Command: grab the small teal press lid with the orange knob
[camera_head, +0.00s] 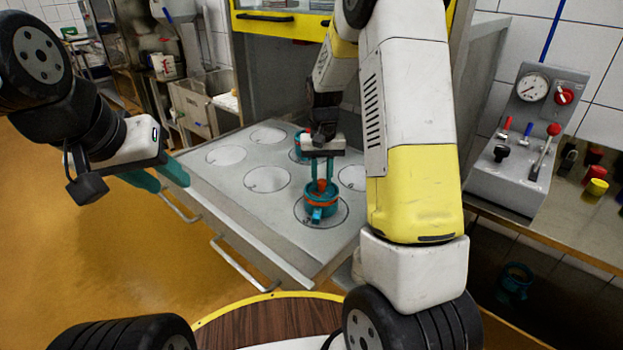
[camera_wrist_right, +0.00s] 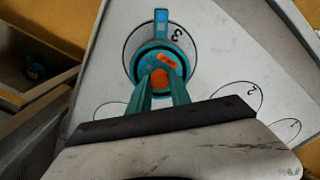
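The small teal press lid (camera_head: 319,200) with its orange knob (camera_wrist_right: 159,79) sits on a round marked spot, numbered 3 in the right wrist view, on the grey table. An orange band shows around it, and a blue-tipped tab sticks out from its side. My right gripper (camera_head: 321,184) points down over it. Its teal fingers stand on either side of the knob and appear to touch it, with the lid still down at the table. My left gripper (camera_head: 158,178) is open and empty, off the table's left edge.
The grey table (camera_head: 227,181) has several empty marked circles. Another teal and orange piece (camera_head: 299,148) stands behind my right gripper. A control panel (camera_head: 515,175) with a gauge and levers is at right, beside small coloured pots (camera_head: 595,187). Metal handle bars (camera_head: 240,262) stick out from the table's front left.

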